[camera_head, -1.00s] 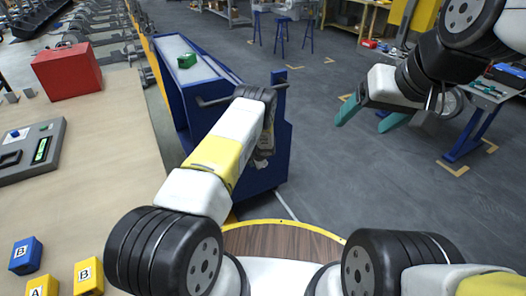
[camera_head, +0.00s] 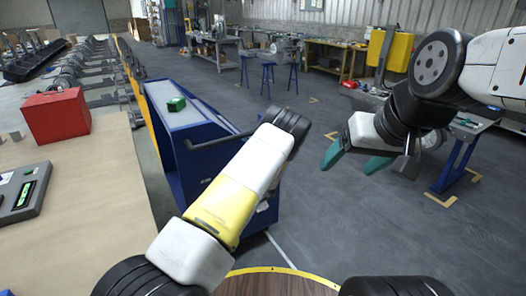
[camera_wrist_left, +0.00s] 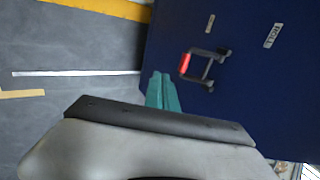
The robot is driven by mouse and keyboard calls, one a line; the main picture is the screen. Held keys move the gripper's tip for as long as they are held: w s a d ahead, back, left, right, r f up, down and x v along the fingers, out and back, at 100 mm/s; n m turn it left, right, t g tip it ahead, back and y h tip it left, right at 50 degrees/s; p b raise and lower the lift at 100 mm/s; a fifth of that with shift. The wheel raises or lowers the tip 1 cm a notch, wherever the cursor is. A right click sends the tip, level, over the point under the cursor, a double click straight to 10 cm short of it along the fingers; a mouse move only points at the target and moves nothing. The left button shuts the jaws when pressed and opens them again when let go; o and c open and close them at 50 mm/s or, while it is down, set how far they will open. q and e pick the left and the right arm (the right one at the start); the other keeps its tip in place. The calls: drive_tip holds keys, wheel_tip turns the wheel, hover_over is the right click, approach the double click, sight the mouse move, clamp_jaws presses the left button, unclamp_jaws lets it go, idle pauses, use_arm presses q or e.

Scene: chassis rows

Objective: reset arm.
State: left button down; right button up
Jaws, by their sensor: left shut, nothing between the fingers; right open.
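My right gripper (camera_head: 358,160) shows in the head view at the right, its two teal fingers apart and empty over the grey floor. My left arm (camera_head: 232,200) reaches forward in the middle of the head view, in front of the blue cart (camera_head: 170,165); its gripper is hidden there. In the left wrist view my left gripper (camera_wrist_left: 162,92) has its teal fingers together with nothing between them. It points toward the blue cart side, which carries a red-handled latch (camera_wrist_left: 200,66).
A green block (camera_head: 176,104) lies on the cart top. A red box (camera_head: 57,116) and a grey device (camera_head: 22,190) are on the wooden table (camera_head: 95,215) at the left. Blue stools (camera_head: 268,76) and a workbench (camera_head: 335,60) stand farther back.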

use_arm(q)
drive_tip(key=s+a+r+n, duration=0.3)
drive_tip(key=r, duration=0.8)
drive_tip(key=s+a+r+n+h, duration=0.1)
drive_tip(key=s+a+r+n, duration=0.1)
drive_tip(key=r, duration=0.9)
drive_tip(key=s+a+r+n, duration=0.3)
drive_tip(key=r, duration=0.8)
drive_tip(key=s+d+r+n+h, duration=0.1)
drive_tip(key=s+r, duration=0.4)
drive_tip(key=s, duration=0.5)
drive_tip(key=s+d+r+h, duration=0.1)
drive_tip(key=s+r, duration=0.4)
drive_tip(key=s, duration=0.5)
drive_tip(key=s+d+r+n+h, duration=0.1)
drive_tip(key=s+r+h, duration=0.1)
drive_tip(key=s+r, duration=0.4)
drive_tip(key=s, duration=0.4)
drive_tip(key=shift+s+d+n+t+h, duration=0.2)
drive_tip(key=shift+d+n+t+h, duration=0.1)
drive_tip(key=shift+d+t+h, duration=0.1)
